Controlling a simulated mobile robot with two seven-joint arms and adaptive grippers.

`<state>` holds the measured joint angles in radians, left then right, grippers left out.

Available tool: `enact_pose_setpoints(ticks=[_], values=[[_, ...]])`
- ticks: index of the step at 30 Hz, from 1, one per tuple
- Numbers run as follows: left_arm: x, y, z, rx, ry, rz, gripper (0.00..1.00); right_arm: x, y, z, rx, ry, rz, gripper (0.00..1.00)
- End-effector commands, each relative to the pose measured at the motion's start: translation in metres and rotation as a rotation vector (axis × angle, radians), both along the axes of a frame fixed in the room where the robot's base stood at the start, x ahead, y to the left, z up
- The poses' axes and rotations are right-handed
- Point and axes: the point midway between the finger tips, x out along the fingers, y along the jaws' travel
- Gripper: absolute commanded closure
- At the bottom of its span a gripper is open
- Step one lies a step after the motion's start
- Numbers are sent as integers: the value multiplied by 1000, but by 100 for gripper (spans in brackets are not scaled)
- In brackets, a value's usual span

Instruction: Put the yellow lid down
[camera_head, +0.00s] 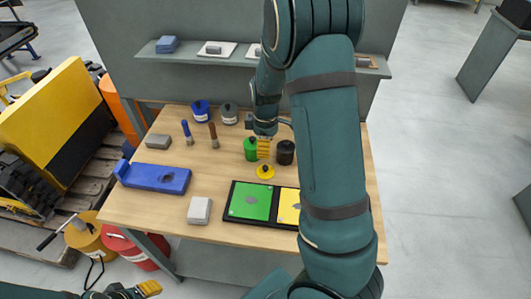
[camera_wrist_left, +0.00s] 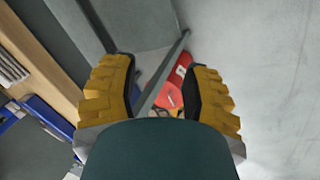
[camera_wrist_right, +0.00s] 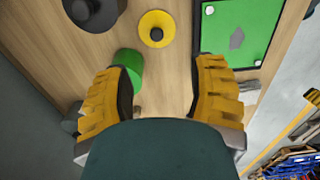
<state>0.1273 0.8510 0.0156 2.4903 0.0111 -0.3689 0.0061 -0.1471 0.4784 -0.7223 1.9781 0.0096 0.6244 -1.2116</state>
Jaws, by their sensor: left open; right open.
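The yellow lid (camera_head: 265,171) is a small round disc with a dark knob, lying flat on the wooden table in front of the green jar (camera_head: 250,144). It also shows at the top of the right wrist view (camera_wrist_right: 145,22), clear of both fingers. My right gripper (camera_head: 264,150) is open and empty, just behind the lid and next to the green jar. In the right wrist view its fingers (camera_wrist_right: 160,90) are spread wide. My left gripper (camera_head: 148,288) is low at the front left, off the table; its fingers (camera_wrist_left: 160,90) are open and empty.
A black jar (camera_head: 286,147) stands right of the green jar. A black-framed tray with a green panel (camera_head: 243,197) and a yellow panel (camera_head: 287,198) lies in front. Blue (camera_head: 201,107) and grey (camera_head: 229,110) jars stand behind. My right arm hides the table's right side.

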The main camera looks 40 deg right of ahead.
Motion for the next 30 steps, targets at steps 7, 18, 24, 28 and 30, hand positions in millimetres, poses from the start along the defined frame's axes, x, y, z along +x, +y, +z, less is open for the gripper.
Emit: enact_pose_setpoints(ticks=[7,18,24,28,30], values=[[-4,-1,-15,-2,9,-7,53,-6,23,-6,-47,71,214,44],[-13,-2,-41,-6,29,-22,53,0,48,1,-273,168,669,44],[-15,-3,-45,-7,32,-26,53,6,51,8,-356,175,773,44],[-15,-3,-48,-7,34,-26,53,7,48,0,-368,180,786,44],[-15,-3,-51,-7,34,-27,53,6,44,-10,-367,180,786,44]])
